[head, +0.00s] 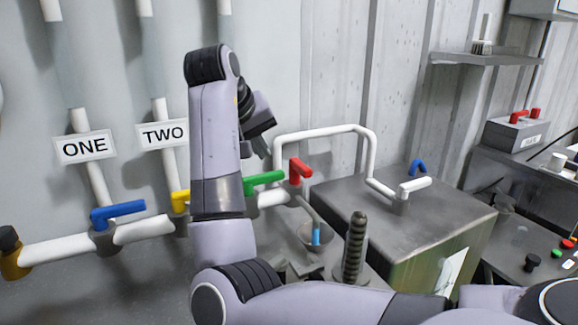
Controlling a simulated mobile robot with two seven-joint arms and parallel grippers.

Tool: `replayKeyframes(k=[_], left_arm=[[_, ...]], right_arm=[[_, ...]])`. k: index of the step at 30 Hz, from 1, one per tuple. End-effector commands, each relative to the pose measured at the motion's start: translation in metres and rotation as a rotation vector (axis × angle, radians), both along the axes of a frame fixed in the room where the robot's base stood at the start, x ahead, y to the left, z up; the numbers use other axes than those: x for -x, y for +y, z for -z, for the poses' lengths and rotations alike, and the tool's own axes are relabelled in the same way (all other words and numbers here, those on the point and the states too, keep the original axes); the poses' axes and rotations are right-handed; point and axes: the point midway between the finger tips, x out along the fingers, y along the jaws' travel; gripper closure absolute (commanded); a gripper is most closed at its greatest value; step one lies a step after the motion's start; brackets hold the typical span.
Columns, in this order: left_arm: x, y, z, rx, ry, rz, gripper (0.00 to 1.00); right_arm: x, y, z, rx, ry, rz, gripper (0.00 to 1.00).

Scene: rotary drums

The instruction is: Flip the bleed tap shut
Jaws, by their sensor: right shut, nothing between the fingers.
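A white pipe (60,248) runs along the wall and carries several taps with coloured handles. The red-handled tap (299,172) is near its right end, above a small grey bowl (313,240) with something bright blue in it. I cannot tell for sure from labels which tap is the bleed tap. The green handle (264,182) lies along the pipe just left of the red one. My right gripper (262,148) is shut and empty, pointing down above the green handle and left of the red one, seemingly apart from both. My forearm hides part of the pipe. My left gripper is out of view.
A blue handle (118,213) and a partly hidden yellow handle (180,202) are farther left, under signs ONE (84,147) and TWO (163,134). A dark ribbed post (355,245) rises in front.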

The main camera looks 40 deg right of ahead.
Motion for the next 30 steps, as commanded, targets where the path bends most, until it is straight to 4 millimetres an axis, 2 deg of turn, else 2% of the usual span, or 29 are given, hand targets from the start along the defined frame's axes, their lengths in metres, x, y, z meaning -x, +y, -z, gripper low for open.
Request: replayKeyframes(k=[5, 8, 19, 24, 30], left_arm=[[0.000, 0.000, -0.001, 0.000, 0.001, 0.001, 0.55], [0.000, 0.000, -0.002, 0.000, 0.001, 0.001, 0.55], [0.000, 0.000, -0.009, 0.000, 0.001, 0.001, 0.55], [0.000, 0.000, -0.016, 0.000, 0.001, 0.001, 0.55], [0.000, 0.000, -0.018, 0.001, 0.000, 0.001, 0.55]], right_arm=[[-0.002, -0.005, 0.007, 0.000, 0.001, 0.001, 1.00], [-0.005, -0.014, 0.020, 0.000, 0.004, 0.002, 1.00], [-0.021, -0.058, 0.081, -0.001, 0.005, 0.001, 1.00], [-0.013, -0.082, 0.079, 0.000, -0.001, 0.003, 1.00], [-0.010, -0.094, 0.080, 0.000, -0.001, 0.000, 1.00]])
